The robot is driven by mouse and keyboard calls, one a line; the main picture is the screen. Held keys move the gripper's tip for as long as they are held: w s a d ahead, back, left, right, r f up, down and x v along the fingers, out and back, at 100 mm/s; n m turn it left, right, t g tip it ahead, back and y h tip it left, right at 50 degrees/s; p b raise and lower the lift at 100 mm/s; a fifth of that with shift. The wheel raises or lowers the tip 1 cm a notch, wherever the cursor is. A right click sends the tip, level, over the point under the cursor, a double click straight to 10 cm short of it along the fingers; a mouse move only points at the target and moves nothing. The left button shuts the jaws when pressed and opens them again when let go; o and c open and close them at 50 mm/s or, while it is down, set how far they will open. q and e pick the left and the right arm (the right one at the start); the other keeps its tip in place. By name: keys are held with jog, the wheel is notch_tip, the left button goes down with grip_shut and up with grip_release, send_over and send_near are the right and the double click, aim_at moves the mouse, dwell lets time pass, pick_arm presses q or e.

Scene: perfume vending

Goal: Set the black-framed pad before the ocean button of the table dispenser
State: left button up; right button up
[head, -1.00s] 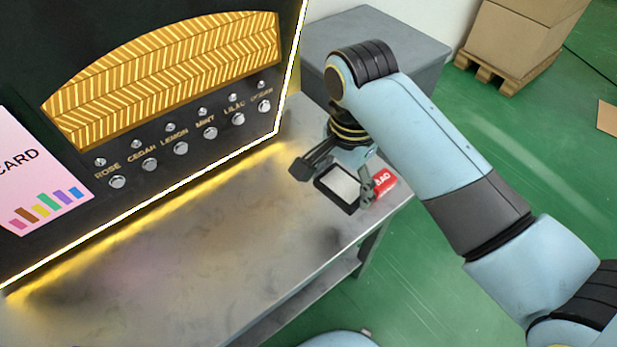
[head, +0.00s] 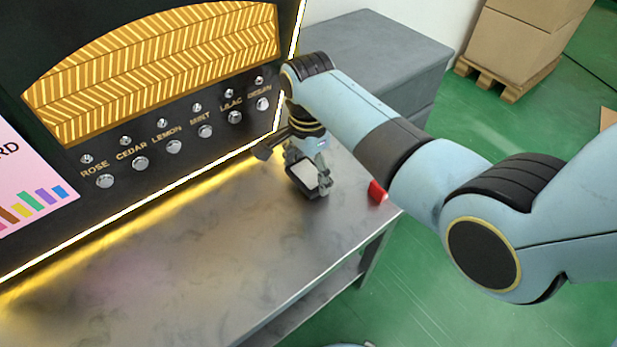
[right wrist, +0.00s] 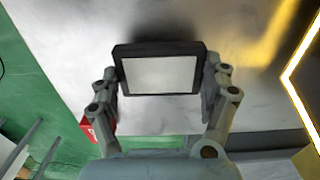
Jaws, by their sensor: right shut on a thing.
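The black-framed pad (head: 303,174) has a pale face and is between the fingers of my right gripper (head: 308,176). In the right wrist view the pad (right wrist: 160,74) sits between both fingertips, tilted. In the head view it is near the right end of the table, by the dispenser's lower right corner. Whether it touches the tabletop is unclear. The dispenser (head: 150,80) has a row of round buttons; the ocean button (head: 263,104) is the rightmost, up and left of the pad. My left gripper is not in view.
A red item (head: 377,192) lies near the table's right edge, right of the pad. The metal table (head: 190,260) is clear in front of the dispenser. A pink card (head: 25,190) is on the dispenser's left. A grey cabinet (head: 385,45) stands behind the table.

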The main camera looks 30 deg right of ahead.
aim_at(309, 173)
notch_tip(309, 173, down, 2)
jog(key=shift+f, duration=0.1)
jog(key=o, duration=1)
notch_tip(309, 173, up, 12)
jog(key=p, duration=0.3)
